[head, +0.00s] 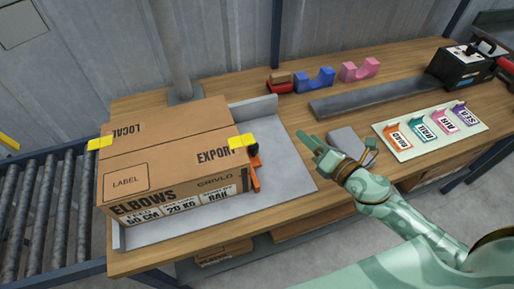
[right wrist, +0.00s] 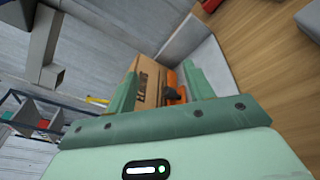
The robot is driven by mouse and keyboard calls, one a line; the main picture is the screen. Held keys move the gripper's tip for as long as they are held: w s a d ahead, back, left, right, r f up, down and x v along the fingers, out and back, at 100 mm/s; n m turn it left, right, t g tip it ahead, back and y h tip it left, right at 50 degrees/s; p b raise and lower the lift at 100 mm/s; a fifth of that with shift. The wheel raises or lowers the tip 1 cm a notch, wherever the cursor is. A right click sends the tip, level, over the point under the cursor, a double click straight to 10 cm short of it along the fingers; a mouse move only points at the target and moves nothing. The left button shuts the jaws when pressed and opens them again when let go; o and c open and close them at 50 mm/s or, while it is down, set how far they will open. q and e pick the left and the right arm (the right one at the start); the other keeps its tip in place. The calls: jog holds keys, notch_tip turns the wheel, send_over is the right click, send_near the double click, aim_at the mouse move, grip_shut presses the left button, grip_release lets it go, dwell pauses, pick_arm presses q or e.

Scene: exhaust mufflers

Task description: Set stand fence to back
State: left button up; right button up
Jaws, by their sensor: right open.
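A grey stand (head: 286,176) with a raised back lip lies on the wooden bench. An orange fence piece (head: 254,172) with a black knob (head: 252,148) stands at the right side of a cardboard box (head: 165,155) on the stand. The orange piece also shows between my fingers in the right wrist view (right wrist: 173,88), beyond the fingertips, beside the box (right wrist: 148,82). My right gripper (head: 312,148) is open and empty, right of the orange piece and apart from it. The fence's lower part is partly hidden by the box. My left gripper is not in view.
A grey block (head: 345,143) lies near my right gripper. Blue (head: 315,80) and pink (head: 360,69) holders stand at the back. A board with coloured tags (head: 430,133) and a black device (head: 466,68) are at right. A roller conveyor (head: 45,215) is left.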

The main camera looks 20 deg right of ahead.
aim_at(258, 146)
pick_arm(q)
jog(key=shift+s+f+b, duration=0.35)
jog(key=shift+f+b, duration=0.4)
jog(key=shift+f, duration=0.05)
pick_arm(e)
jog(key=w+a+f+n+g+y, duration=0.1)
jog(key=w+a+f+n+g, duration=0.1)
jog(key=w+a+f+n, duration=0.1)
jog(key=w+a+f+n+g+y, duration=0.2)
jog(key=w+a+f+n, duration=0.1)
jog(key=n, duration=0.4)
jog(key=w+a+f+n+g+y, duration=0.2)
jog(key=a+f+n+g, duration=0.1)
jog(key=a+n, duration=0.2)
jog(key=shift+w+a+f, duration=0.3)
jog(key=shift+w+f, duration=0.05)
jog(key=shift+w, duration=0.05)
